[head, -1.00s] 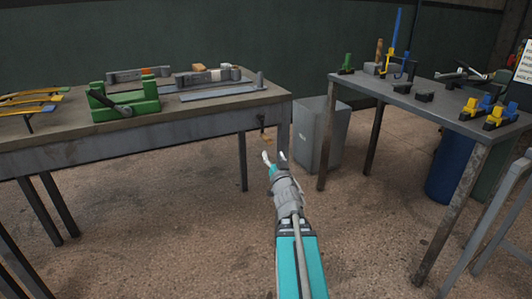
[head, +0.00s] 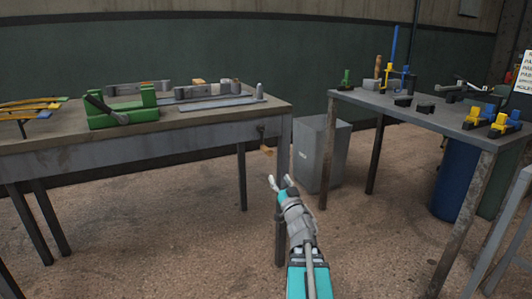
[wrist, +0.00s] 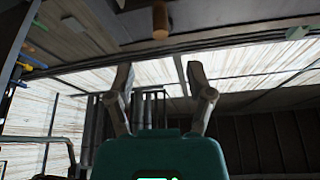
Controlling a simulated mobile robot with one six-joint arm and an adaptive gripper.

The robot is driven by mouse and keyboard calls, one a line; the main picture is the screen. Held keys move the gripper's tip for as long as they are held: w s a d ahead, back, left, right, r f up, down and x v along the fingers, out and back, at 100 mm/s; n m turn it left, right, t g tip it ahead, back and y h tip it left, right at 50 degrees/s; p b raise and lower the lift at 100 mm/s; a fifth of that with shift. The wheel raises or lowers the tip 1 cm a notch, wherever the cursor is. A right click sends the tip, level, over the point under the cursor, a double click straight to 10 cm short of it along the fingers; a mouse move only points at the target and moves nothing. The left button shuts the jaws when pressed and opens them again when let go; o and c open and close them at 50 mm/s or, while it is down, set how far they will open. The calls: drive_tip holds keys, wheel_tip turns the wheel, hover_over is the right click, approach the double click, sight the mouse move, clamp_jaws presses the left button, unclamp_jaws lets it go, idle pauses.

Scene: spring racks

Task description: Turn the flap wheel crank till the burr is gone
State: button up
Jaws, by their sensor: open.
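A dark crank-like fitting (head: 262,130) sits at the right end of the left bench, with a small orange-brown grip (head: 267,151) just below it. I take this as the crank, though it is too small to be sure. A brown knob, likely the same grip, shows at the top of the wrist view (wrist: 160,20). My gripper (head: 279,182) is open and empty, below and slightly right of the grip in the head view, apart from it. In the wrist view my gripper (wrist: 160,80) has its fingers spread. I cannot make out a flap wheel or burr.
The left bench (head: 200,133) carries a green clamp-like device (head: 122,112) and grey bars. A grey bin (head: 321,153) stands between the benches. The right bench (head: 458,127) holds several small tools, with a blue drum (head: 452,180) beneath. Floor in front is open.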

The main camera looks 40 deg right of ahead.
sight(266, 151)
drive_tip(key=p+x, duration=0.5)
drive_tip(key=x, duration=0.8)
drive_tip(key=shift+w+d, duration=0.15)
drive_tip(key=shift+w, duration=0.2)
clamp_jaws()
